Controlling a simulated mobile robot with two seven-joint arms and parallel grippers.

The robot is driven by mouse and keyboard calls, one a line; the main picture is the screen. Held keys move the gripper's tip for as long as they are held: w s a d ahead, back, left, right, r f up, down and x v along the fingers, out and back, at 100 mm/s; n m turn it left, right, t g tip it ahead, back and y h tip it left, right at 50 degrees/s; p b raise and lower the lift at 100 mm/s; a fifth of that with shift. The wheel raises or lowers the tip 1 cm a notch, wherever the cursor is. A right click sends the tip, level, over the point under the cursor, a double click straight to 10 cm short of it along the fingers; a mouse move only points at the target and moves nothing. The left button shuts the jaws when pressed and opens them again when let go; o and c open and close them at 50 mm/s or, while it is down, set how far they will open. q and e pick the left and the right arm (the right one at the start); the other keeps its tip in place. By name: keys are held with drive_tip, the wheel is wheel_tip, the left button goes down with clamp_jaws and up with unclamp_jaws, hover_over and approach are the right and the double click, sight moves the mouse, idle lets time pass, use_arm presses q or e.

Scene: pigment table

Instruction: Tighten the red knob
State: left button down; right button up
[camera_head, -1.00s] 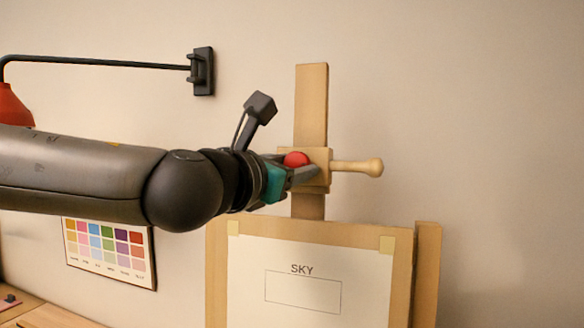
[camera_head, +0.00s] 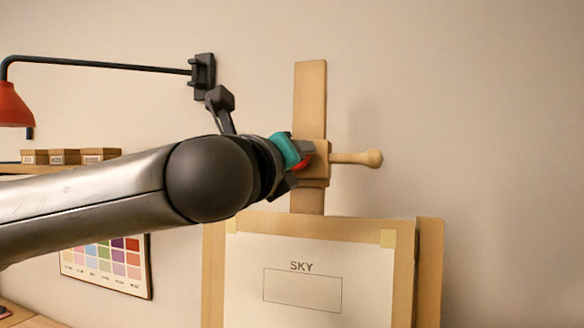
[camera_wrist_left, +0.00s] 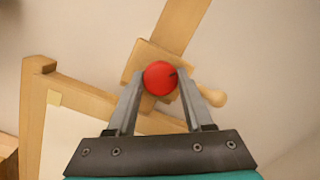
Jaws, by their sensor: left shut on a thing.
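The red knob (camera_wrist_left: 160,78) is a round ball on the wooden clamp block (camera_wrist_left: 140,60) of the easel's mast. In the left wrist view my left gripper (camera_wrist_left: 160,82) has one finger on each side of the knob and is shut on it. In the head view the left gripper (camera_head: 299,163) is at the block's left side, and only a sliver of the red knob (camera_head: 303,164) shows behind it. The block (camera_head: 318,164) sits on the upright mast (camera_head: 310,100). My right gripper is in neither view.
A wooden peg handle (camera_head: 358,158) sticks out to the right of the block. Below is the easel board (camera_head: 300,225) with a sheet marked SKY. A wall lamp arm (camera_head: 120,66) and a colour chart (camera_head: 108,262) are at the left. The right side is clear wall.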

use_arm(q)
drive_tip(key=shift+n+y+b, duration=0.4)
drive_tip(key=shift+n+b, duration=0.15)
drive_tip(key=shift+n, duration=1.3)
drive_tip(key=shift+n+y+b, duration=0.4)
drive_tip(key=shift+n+b, duration=0.15)
drive_tip(key=shift+n, duration=1.3)
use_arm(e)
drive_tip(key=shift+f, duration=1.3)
use_arm(q)
drive_tip(key=shift+r, duration=0.1)
drive_tip(key=shift+c, duration=1.5)
unclamp_jaws()
drive_tip(key=shift+d, duration=0.1)
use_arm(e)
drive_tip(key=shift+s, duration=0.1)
